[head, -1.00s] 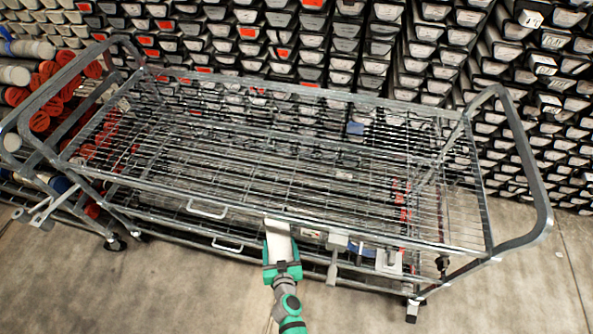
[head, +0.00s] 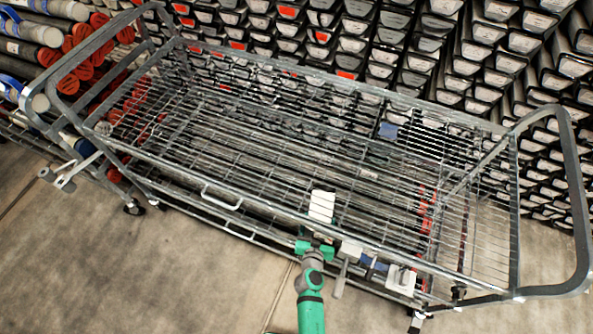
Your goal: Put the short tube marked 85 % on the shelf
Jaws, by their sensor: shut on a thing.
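A short white tube (head: 321,206) shows through the wires of the metal cart, behind its front rail. No marking on it can be read. My gripper (head: 315,246) is at the front side of the cart, green and grey, shut on the near end of the tube. The rail hides part of the grip. Thin wires cross in front of the tube, so it appears to be below the upper wire shelf (head: 270,150). I cannot tell whether it touches a lower level.
Tubes with red ends (head: 85,68) are stacked at the left. Racks of dark trays (head: 480,60) fill the back. Small white and blue items (head: 400,279) sit at the cart's front right. The concrete floor (head: 130,265) in front is clear.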

